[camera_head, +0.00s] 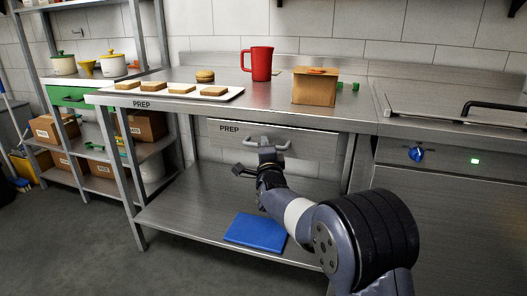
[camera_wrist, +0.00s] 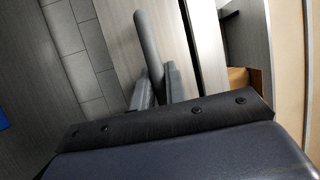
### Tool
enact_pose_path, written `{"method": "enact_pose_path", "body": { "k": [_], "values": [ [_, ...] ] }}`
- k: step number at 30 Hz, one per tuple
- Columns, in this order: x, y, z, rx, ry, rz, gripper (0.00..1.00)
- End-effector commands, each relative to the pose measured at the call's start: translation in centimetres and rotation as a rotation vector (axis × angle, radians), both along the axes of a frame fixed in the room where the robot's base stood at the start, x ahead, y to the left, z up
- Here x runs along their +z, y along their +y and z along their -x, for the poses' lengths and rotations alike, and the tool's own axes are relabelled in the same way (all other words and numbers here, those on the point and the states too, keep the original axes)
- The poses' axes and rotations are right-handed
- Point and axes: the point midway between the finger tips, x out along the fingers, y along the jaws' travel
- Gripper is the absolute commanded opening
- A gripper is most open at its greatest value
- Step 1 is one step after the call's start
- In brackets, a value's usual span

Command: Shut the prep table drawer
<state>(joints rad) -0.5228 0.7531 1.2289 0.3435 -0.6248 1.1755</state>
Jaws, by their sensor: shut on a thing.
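The prep table drawer (camera_head: 310,145) hangs under the steel prep table (camera_head: 340,112). Its front is grey metal, with a PREP label at its left and a bar handle (camera_head: 284,147). I cannot tell clearly how far the drawer front stands out from the table. My fingers hide part of the handle in the head view.
A red mug (camera_head: 261,64), a paper box (camera_head: 314,88) and a white tray (camera_head: 222,98) of bread slices stand on the table. A blue board (camera_head: 255,230) lies on the lower shelf. A shelf rack with boxes stands at left, a steel appliance (camera_head: 450,190) at right.

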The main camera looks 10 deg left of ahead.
Motion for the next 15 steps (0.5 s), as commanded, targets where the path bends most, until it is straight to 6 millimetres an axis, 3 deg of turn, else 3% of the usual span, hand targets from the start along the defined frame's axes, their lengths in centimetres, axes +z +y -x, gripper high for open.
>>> {"method": "enact_pose_path", "body": {
  "k": [1,2,9,15],
  "values": [
    [-0.03,0.03,0.03,0.001,0.001,0.000,0.00],
    [-0.03,0.04,0.04,0.001,0.001,0.000,0.16],
    [-0.02,0.03,0.06,0.000,0.001,0.000,0.35],
    [-0.01,0.03,0.07,0.000,0.000,0.000,0.35]
  ]
}}
